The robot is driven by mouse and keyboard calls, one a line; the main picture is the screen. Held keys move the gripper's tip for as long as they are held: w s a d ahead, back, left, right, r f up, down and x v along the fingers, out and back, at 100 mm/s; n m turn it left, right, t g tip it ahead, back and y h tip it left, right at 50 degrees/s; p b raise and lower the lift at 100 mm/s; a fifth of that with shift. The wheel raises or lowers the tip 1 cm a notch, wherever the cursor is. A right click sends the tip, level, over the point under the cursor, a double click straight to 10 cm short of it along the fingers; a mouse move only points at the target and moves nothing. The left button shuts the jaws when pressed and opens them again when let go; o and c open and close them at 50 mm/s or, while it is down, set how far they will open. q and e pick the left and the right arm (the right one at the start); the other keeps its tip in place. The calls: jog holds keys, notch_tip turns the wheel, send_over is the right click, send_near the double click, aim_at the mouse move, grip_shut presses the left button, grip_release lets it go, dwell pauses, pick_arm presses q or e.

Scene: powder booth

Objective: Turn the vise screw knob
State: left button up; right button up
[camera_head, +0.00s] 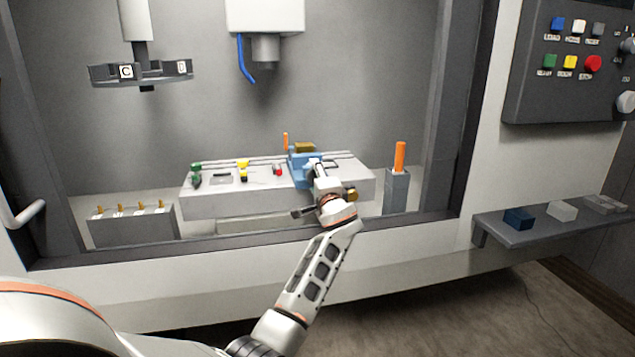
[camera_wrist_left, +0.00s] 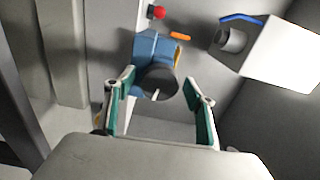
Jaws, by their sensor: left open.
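The blue vise (camera_head: 301,172) stands on the pale machine table, right of its middle. My left arm reaches up to it, and my left gripper (camera_head: 319,174) is at its front side. In the left wrist view, the vise (camera_wrist_left: 152,47) is straight ahead. Its round dark grey knob (camera_wrist_left: 160,84) with a pale mark shows between the spread green-padded fingers of my left gripper (camera_wrist_left: 158,92). The fingers are open, with gaps visible beside the knob. In the head view the gripper and wrist hide the knob. My right gripper is in neither view.
The machine table (camera_head: 230,205) also carries small coloured parts. An orange rod on a grey post (camera_head: 396,190) stands right of it. A grey tool rack (camera_head: 132,228) is at left. A tool carousel (camera_head: 140,73) and the spindle (camera_head: 265,45) hang above. The enclosure's front sill lies under my arm.

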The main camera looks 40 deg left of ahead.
pick_arm(q)
jog(key=v, duration=1.2)
